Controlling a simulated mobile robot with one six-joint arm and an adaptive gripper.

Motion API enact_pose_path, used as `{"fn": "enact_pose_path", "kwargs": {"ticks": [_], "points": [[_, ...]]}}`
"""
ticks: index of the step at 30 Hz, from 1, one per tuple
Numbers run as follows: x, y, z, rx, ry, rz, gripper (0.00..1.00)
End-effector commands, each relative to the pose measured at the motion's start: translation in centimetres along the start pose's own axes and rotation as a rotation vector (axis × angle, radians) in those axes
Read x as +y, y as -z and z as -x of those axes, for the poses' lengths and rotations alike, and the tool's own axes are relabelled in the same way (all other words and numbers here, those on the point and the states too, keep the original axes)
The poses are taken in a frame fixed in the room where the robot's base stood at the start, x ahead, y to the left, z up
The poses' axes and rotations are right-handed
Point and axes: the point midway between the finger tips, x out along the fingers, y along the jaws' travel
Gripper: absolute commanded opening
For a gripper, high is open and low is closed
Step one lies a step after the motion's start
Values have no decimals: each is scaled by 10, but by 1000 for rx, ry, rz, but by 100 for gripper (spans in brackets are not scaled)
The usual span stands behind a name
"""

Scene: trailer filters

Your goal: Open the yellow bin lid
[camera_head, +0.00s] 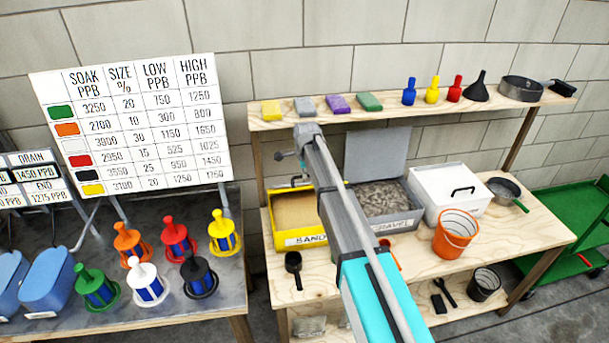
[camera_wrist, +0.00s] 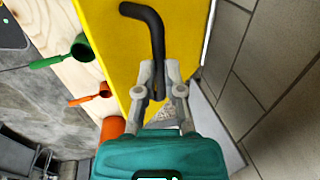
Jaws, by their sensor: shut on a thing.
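The yellow lid (camera_wrist: 187,40) fills the upper middle of the wrist view, with a bent black handle (camera_wrist: 153,32) on it. My gripper (camera_wrist: 158,82) is shut on this handle, one grey finger on each side. The yellow bin (camera_head: 301,238) stands on the bench in the head view, left of the grey bin, with tan sand (camera_head: 293,210) visible inside, so the lid is off its closed position. My arm hides the bin's right side and most of the gripper there. How far the lid is tilted is hard to tell.
A grey gravel bin (camera_head: 398,222) stands to the right with its lid (camera_head: 377,153) upright. A white bin (camera_head: 452,200), an orange bucket (camera_head: 456,236) and a pan (camera_head: 503,188) are further right. A shelf (camera_head: 440,108) with blocks and bottles runs above the bins.

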Motion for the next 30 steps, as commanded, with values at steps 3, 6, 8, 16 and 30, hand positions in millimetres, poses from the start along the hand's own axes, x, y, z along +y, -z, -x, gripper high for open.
{"fn": "enact_pose_path", "kwargs": {"ticks": [3, 6, 8, 16, 30], "points": [[-9, 1, -2, 3, 15, 0, 0], [-9, 1, -3, 3, 15, 0, 0], [-9, 1, -3, 3, 15, 0, 0], [-9, 1, -3, 3, 15, 0, 43], [-7, 1, -2, 3, 14, 0, 51]]}}
